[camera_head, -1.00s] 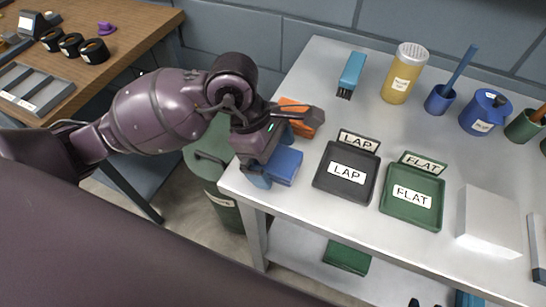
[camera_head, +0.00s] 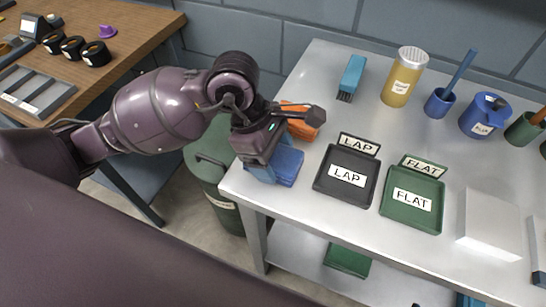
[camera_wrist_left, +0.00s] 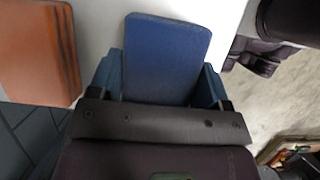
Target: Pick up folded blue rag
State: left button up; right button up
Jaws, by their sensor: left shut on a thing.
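The folded blue rag (camera_head: 287,165) is at the left front corner of the metal table. My left gripper (camera_head: 268,168) is over it, with the fingers reaching down at its sides. In the left wrist view the rag (camera_wrist_left: 166,55) lies between the two blue fingers of the left gripper (camera_wrist_left: 162,82), which is shut on it. Whether the rag touches the table top cannot be told. My right gripper is not in view.
An orange folded rag (camera_head: 302,122) lies just behind the gripper. A black LAP tray (camera_head: 324,183) and a green FLAT tray (camera_head: 410,225) are to the right. A green bin (camera_head: 205,170) stands left of the table.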

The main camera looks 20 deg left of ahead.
aim_at(274, 155)
pick_arm(q)
notch_tip(274, 155, up, 8)
jog(key=shift+r+p, duration=0.25)
jog(key=shift+p, duration=0.55)
notch_tip(274, 155, up, 11)
jog(key=p, duration=0.1)
jog(key=shift+f+p, duration=0.15)
jog(key=shift+p, duration=0.15)
